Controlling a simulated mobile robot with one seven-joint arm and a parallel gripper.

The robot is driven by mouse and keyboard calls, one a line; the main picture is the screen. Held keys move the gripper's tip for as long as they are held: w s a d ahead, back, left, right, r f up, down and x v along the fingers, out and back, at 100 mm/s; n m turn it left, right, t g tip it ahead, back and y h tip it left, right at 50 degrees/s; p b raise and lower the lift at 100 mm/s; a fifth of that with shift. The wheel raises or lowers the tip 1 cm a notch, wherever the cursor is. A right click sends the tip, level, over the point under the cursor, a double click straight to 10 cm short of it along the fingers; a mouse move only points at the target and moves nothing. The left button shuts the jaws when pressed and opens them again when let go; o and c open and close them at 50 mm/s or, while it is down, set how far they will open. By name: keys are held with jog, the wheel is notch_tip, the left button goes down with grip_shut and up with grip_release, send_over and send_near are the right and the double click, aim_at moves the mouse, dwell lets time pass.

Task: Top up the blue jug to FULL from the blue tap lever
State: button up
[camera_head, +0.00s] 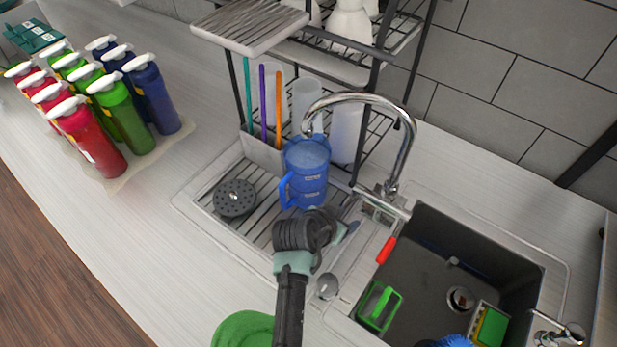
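The blue jug (306,172) stands upright at the back of the ribbed drainboard, its handle toward the left. Its top is under or close to the outlet of the curved chrome faucet (408,130). The jug looks translucent blue with small marks on its side; I cannot read its level. My gripper (335,226) is just in front of the jug's base, overlapping it in the picture. Whether it touches the jug, and how its fingers stand, is unclear. I cannot make out a blue tap lever; a red piece (387,250) lies by the sink's left edge.
The dark sink (480,245) at right holds a green-framed item (379,306) and a sponge (491,327). A round black strainer (235,198) lies left of the jug. A dish rack (378,75) stands behind. Colored bottles (105,100) stand at left; counter between is clear.

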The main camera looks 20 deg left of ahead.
jog(key=shift+a+r, duration=0.1)
jog(key=shift+a, duration=0.1)
jog(key=shift+a+r, duration=0.1)
jog(key=shift+r+p, duration=0.3)
jog(key=shift+p, duration=0.05)
notch_tip(320, 180, up, 7)
jog(key=p, duration=0.6)
jog(key=shift+r, duration=0.2)
jog(key=shift+f, duration=0.1)
